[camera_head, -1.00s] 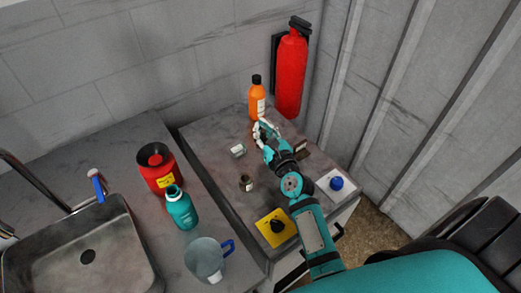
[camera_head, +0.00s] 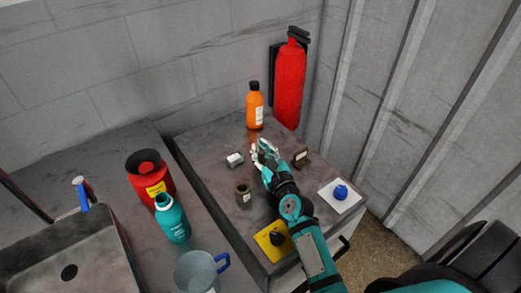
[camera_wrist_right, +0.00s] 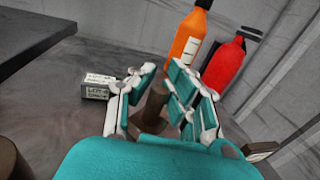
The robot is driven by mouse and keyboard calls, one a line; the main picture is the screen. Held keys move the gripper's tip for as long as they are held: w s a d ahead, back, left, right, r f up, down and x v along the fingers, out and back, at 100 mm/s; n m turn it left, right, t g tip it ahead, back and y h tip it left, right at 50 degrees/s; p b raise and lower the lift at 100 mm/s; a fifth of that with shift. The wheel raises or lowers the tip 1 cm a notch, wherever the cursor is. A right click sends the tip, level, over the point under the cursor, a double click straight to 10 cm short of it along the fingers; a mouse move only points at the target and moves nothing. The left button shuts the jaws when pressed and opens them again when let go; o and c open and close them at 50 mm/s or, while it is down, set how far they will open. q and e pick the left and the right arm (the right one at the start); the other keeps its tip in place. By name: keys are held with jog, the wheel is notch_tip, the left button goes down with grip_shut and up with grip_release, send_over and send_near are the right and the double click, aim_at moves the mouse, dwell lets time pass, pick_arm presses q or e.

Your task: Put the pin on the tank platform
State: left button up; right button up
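My right gripper (camera_head: 261,151) is low over the worktop, with its fingers towards the orange bottle. In the right wrist view, its fingers (camera_wrist_right: 155,92) are apart, on either side of a brown upright piece with a wider base (camera_wrist_right: 153,108). This may be the pin; I cannot tell whether the fingers touch it. In the head view the gripper hides it. No part is clearly the tank platform. A white square plate with a blue knob (camera_head: 340,192) and a yellow square plate with a black knob (camera_head: 274,241) lie right of and nearer than the gripper. My left gripper is not in view.
A small labelled box (camera_head: 235,160) is left of the gripper, a brown jar (camera_head: 243,193) nearer, a brown labelled block (camera_head: 301,158) right. The orange bottle (camera_head: 255,105) and red extinguisher (camera_head: 290,80) are behind. Left are a red can (camera_head: 150,177), teal bottle (camera_head: 172,219) and sink (camera_head: 69,250).

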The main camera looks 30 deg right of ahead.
jog(key=shift+o, duration=1.2)
